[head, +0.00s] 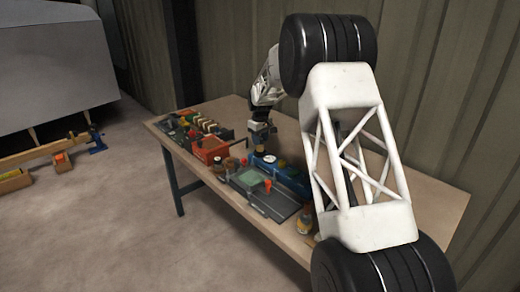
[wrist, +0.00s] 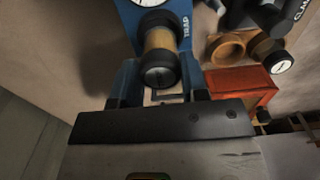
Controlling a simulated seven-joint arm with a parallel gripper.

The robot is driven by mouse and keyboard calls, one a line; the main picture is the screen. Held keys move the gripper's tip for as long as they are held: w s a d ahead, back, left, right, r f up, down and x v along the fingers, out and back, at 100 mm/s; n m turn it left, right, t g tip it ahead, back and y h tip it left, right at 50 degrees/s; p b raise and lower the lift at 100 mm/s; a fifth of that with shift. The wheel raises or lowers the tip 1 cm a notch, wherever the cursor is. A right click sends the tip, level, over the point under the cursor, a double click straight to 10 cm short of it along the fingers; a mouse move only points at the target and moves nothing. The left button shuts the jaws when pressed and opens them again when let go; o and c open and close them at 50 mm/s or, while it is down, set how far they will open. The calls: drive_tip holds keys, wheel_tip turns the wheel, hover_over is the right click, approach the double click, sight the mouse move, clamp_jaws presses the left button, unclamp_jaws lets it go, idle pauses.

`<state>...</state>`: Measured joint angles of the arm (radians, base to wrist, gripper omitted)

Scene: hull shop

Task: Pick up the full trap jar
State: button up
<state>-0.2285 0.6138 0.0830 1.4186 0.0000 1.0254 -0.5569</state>
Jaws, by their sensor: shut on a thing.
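The trap jar (wrist: 160,42) shows in the wrist view as an amber cylinder with a dark round end facing the camera. It stands out against a blue unit (wrist: 184,14) lettered TRAP, which has a white dial at its top. My gripper (wrist: 160,86) is shut on the jar, one finger on each side. I cannot tell whether the jar still touches the blue unit. In the head view my gripper (head: 261,135) is over the table, near the left end of the blue unit (head: 291,180). The jar is not clear there.
A red box (head: 211,150) is left of the gripper on the table (head: 340,160). A grey board (head: 262,202) lies in front of the blue unit, with an amber container (head: 304,224) near the table's front edge. In the wrist view, tan round pieces (wrist: 226,48) are close at right.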

drive_tip(key=shift+r, duration=2.5)
drive_tip(key=shift+a, duration=0.1)
